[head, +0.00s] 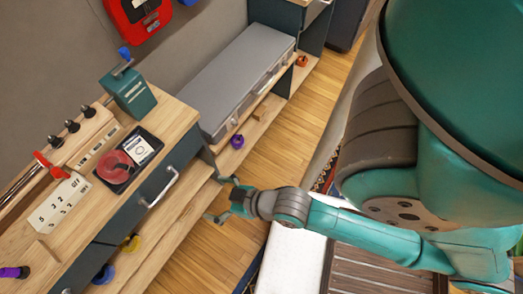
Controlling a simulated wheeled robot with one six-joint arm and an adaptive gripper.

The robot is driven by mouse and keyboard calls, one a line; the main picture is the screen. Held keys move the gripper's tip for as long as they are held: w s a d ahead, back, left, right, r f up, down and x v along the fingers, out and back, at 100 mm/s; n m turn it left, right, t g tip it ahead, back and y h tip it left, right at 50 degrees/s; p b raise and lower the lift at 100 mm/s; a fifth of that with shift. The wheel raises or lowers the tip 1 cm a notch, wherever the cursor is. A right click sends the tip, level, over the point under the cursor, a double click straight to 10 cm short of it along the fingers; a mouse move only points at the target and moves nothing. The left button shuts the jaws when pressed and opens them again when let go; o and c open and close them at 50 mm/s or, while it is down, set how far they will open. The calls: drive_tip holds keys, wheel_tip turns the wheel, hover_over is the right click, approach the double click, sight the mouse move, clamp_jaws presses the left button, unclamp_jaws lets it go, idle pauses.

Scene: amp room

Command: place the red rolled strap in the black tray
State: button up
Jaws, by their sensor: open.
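The black tray (118,187) lies on the wooden worktop at the left of the head view. A flat red round item (112,167), which looks like the red rolled strap, lies inside it at the left. A white card-like item (139,150) lies in the tray beside it. My gripper (219,200) is open, with nothing between its fingers. It is to the right of the tray, apart from it, past the worktop's front edge and the drawer handle.
The drawer handle (160,190) sticks out between tray and gripper. A green box-like device (130,93) and a white numbered panel (58,203) flank the tray. A purple roll (237,141) lies on the low shelf. A grey case (230,80) stands behind.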

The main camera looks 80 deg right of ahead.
drive_tip(key=s+r+t, duration=0.1)
drive_tip(key=s+r, duration=0.2)
drive_tip(key=s, duration=0.4)
drive_tip(key=s+r+t, duration=0.1)
drive_tip(key=s+r, duration=0.3)
drive_tip(key=s, duration=0.3)
drive_tip(key=shift+s+a+r, duration=0.15)
drive_tip(key=shift+a, duration=0.15)
idle(0.4)
